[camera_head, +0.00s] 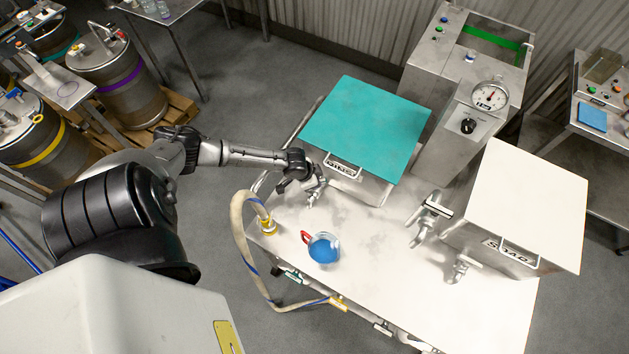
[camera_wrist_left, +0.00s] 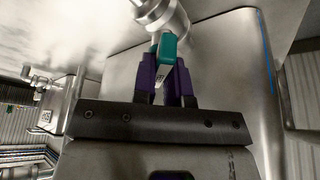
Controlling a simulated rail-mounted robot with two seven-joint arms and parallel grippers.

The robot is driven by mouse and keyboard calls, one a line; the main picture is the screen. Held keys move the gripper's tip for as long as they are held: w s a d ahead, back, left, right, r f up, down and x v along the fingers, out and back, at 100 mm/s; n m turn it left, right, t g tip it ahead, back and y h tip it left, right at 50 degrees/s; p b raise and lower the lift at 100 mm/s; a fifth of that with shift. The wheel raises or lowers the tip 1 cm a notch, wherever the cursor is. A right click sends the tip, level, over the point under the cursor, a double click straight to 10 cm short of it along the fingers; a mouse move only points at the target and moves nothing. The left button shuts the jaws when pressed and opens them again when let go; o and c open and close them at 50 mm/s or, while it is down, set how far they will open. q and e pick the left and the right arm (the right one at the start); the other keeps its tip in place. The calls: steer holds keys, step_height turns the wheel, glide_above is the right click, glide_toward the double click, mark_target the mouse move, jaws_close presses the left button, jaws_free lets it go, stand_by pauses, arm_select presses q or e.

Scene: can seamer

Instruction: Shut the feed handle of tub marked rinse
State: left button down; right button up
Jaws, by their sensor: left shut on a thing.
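The tub with the teal lid (camera_head: 365,125) stands at the back of the bench; its front label is small and hard to read. Its metal side (camera_wrist_left: 220,70) fills much of the left wrist view. A teal feed handle (camera_wrist_left: 168,48) on a metal valve (camera_wrist_left: 165,15) sticks out from this tub. My left gripper (camera_wrist_left: 165,72), with purple fingers, is shut on the teal handle, one finger on each side. In the head view my left gripper (camera_head: 312,188) is at the tub's front left corner and hides the handle. My right gripper is not in view.
A jug with blue contents (camera_head: 323,248) and red handle stands on the bench (camera_head: 390,270). A hose (camera_head: 238,235) loops at the bench's left. A gauge machine (camera_head: 465,130) stands behind.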

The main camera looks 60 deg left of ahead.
arm_select(q)
steer(key=c, duration=1.1)
jaws_free()
steer(key=shift+c, duration=0.2)
steer(key=shift+r, duration=0.1)
steer(key=p+v, duration=0.1)
steer(key=v, duration=1.2)
steer(key=shift+s+r+p, duration=0.15)
steer(key=shift+r+p, duration=0.1)
steer(key=shift+p, duration=0.1)
